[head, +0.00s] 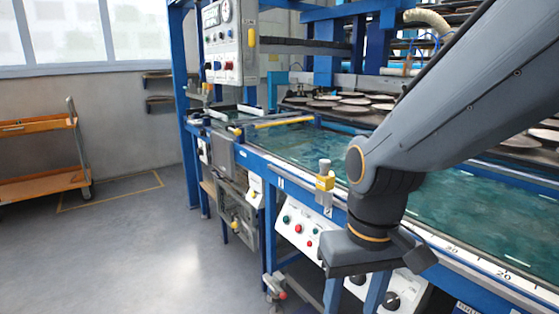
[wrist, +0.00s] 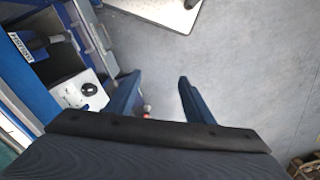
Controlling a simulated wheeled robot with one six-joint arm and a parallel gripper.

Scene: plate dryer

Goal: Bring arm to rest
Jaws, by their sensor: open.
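My arm (head: 440,110) reaches in from the upper right of the head view and bends down at a joint by the front edge of the plate dryer (head: 290,140). Its dark wrist block hangs in front of the dryer's control panel; the fingers cannot be made out there.
Several round plates (head: 355,101) lie at the back. An orange trolley (head: 40,185) stands left. The floor (head: 150,250) between is clear.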

